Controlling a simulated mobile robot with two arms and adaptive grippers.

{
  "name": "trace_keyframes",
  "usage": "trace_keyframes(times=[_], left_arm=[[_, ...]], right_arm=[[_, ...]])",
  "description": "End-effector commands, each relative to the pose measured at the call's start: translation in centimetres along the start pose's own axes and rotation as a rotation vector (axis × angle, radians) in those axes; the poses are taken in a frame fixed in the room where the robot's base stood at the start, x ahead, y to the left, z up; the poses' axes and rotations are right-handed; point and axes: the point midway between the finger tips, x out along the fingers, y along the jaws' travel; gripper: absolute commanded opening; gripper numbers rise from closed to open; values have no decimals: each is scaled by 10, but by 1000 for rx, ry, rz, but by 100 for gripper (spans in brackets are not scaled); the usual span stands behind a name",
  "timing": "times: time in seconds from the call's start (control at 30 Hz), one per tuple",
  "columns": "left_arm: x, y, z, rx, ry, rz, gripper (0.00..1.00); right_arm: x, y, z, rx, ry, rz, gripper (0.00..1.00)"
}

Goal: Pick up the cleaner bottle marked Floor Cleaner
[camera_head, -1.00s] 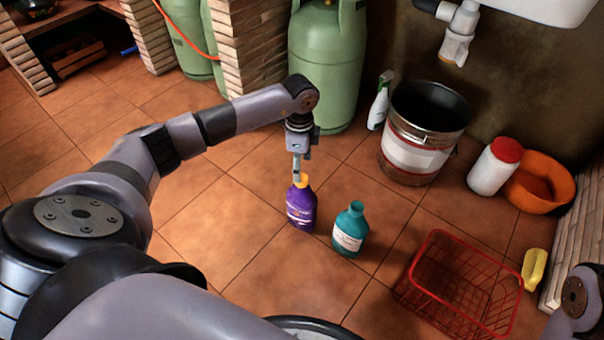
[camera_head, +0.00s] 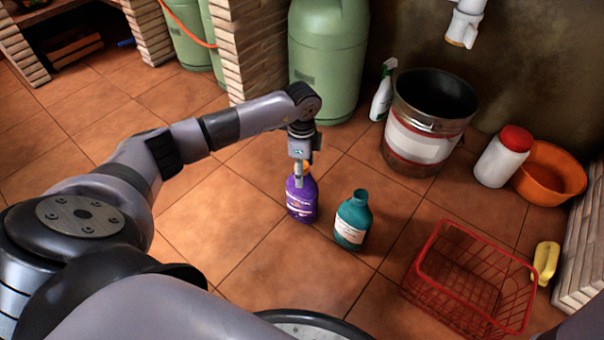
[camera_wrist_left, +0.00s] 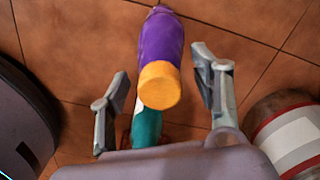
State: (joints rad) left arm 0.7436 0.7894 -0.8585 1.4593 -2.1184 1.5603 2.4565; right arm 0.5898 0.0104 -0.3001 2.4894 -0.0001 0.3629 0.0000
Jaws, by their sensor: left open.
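A purple bottle (camera_head: 301,205) with an orange cap stands upright on the tiled floor. A teal bottle (camera_head: 352,222) with a pale label stands to its right. The label writing is too small to read, so I cannot tell which one is marked Floor Cleaner. My left gripper (camera_head: 300,178) points down at the top of the purple bottle, open. In the left wrist view the purple bottle (camera_wrist_left: 161,42) and its orange cap lie between the spread fingers, with no clear contact. The teal bottle (camera_wrist_left: 147,127) is partly hidden there. My right gripper is out of view.
A red wire basket (camera_head: 470,275) stands right of the bottles, with a yellow bottle (camera_head: 545,261) beyond it. Behind are a metal bucket (camera_head: 420,140), a spray bottle (camera_head: 382,95), a red-lidded white jar (camera_head: 499,160), an orange basin (camera_head: 550,190) and a green gas cylinder (camera_head: 328,60).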

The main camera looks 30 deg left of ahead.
Motion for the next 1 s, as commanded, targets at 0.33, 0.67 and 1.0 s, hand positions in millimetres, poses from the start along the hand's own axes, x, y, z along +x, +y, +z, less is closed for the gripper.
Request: trace_keyframes(times=[0.33, 0.67, 1.0], left_arm=[[0, 0, 0, 0, 0, 0, 41], [-1, 0, 0, 0, 1, 0, 19], [-1, 0, 0, 0, 1, 0, 0]], right_arm=[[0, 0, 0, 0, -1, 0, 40], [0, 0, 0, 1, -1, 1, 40], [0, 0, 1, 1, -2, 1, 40]])
